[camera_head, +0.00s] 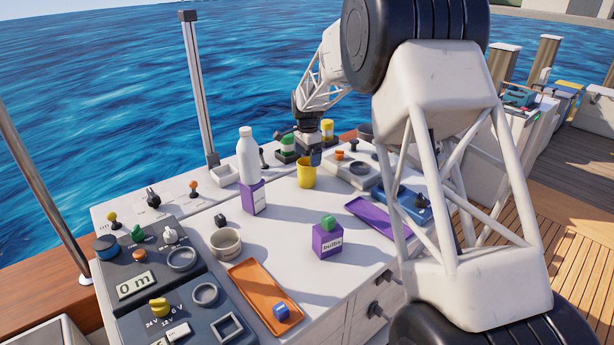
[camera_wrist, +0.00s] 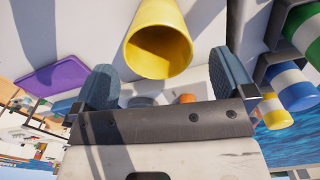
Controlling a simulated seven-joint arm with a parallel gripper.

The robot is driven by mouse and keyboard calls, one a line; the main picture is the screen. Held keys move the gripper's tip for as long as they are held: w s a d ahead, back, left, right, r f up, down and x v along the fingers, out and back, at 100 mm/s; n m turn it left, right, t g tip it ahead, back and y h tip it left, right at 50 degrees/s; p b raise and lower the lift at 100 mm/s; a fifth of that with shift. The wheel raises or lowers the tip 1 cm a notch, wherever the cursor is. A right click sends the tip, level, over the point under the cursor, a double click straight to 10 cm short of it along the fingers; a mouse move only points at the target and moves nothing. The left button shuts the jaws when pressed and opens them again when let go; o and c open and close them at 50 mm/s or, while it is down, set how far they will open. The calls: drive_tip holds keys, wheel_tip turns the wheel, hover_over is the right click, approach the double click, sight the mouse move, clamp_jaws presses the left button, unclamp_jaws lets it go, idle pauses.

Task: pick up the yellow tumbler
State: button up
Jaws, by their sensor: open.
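The yellow tumbler (camera_head: 306,176) stands upright near the back of the white counter, its open top facing up. In the wrist view the tumbler (camera_wrist: 160,20) is at top centre, with its mouth toward the camera. My gripper (camera_head: 311,153) is just behind the tumbler in the head view, partly hidden there. In the wrist view my gripper (camera_wrist: 164,75) has its two blue-grey fingers spread wide, one on each side of the tumbler's rim. A gap shows on both sides, and nothing is held. I cannot tell how far the fingertips reach along the tumbler.
A white bottle on a purple box (camera_head: 254,198) stands left of the tumbler. Green and yellow banded cylinders (camera_head: 288,143) stand behind. A grey panel (camera_head: 352,170) and purple tray (camera_head: 370,217) lie to the right. A purple box with a green cube (camera_head: 328,240) stands in front.

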drive_tip(key=shift+s+a+f, duration=0.1)
drive_tip(key=shift+s+f, duration=0.05)
drive_tip(key=shift+f, duration=2.4)
drive_tip(key=shift+c, duration=0.5)
drive_tip(key=c, duration=0.8)
drive_tip(key=shift+c, duration=0.2)
drive_tip(key=shift+r, duration=0.2)
drive_tip(key=shift+r, duration=1.4)
drive_tip(key=shift+s+r, duration=0.25)
drive_tip(key=s+d, duration=0.2)
drive_tip(key=s, duration=0.5)
drive_tip(key=s+d+r, duration=0.1)
drive_tip(key=s+d, duration=0.1)
drive_tip(key=s, duration=0.5)
drive_tip(key=shift+s+d+r, duration=0.2)
drive_tip(key=shift+s+d, duration=0.1)
drive_tip(key=shift+s, duration=0.1)
